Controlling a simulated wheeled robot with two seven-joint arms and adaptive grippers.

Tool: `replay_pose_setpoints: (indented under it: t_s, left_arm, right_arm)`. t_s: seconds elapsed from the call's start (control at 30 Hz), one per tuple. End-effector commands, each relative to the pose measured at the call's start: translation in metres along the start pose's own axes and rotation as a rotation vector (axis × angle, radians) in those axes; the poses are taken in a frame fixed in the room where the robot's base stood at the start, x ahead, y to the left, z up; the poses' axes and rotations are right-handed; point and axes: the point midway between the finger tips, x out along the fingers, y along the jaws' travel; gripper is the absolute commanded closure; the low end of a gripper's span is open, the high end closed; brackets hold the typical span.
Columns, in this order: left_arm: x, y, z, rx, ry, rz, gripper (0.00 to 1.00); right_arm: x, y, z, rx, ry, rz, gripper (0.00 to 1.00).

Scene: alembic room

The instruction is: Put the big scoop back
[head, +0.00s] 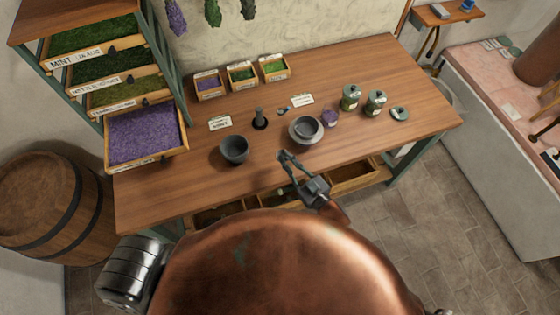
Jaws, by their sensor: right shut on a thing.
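My right gripper (287,162) is over the front part of the wooden table (185,190), in front of the grey bowls. Its fingers are closed on a small dark grey thing (284,155) at their tips. Its shape is too small to make out, so I cannot tell for sure that it is the big scoop. A small dark object (283,111), perhaps a scoop, lies beside a white label card (303,99) at mid-table. Another label card (220,123) lies further left. My left gripper is not in view.
Herb boxes (242,77) line the back. The table's left front is clear.

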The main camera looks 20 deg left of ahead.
Motion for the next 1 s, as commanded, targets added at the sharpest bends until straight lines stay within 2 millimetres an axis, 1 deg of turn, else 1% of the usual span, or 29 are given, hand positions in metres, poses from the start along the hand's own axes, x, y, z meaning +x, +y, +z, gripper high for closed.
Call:
replay_pose_setpoints:
  t_s: [0.03, 0.1, 0.23, 0.47, 0.63, 0.73, 1.0]
  left_arm:
    - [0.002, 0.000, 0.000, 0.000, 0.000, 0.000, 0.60]
    - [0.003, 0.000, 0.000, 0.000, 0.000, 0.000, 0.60]
    - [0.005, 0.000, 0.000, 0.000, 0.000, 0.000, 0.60]
    - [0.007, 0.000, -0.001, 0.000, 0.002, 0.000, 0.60]
    - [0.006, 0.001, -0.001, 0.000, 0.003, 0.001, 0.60]
    - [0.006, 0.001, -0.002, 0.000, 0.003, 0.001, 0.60]
    - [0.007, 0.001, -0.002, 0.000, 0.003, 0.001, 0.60]
  right_arm:
    - [0.009, -0.001, 0.013, 0.002, -0.002, 0.001, 1.00]
    - [0.019, -0.001, 0.026, 0.003, -0.002, 0.002, 1.00]
    - [0.033, -0.002, 0.043, 0.001, -0.001, 0.002, 1.00]
    - [0.045, -0.003, 0.057, 0.001, 0.000, 0.002, 1.00]
    - [0.045, -0.006, 0.081, 0.001, -0.003, 0.002, 1.00]
    - [0.046, -0.007, 0.087, 0.001, -0.001, 0.002, 1.00]
    - [0.045, -0.007, 0.088, 0.001, 0.000, 0.001, 1.00]
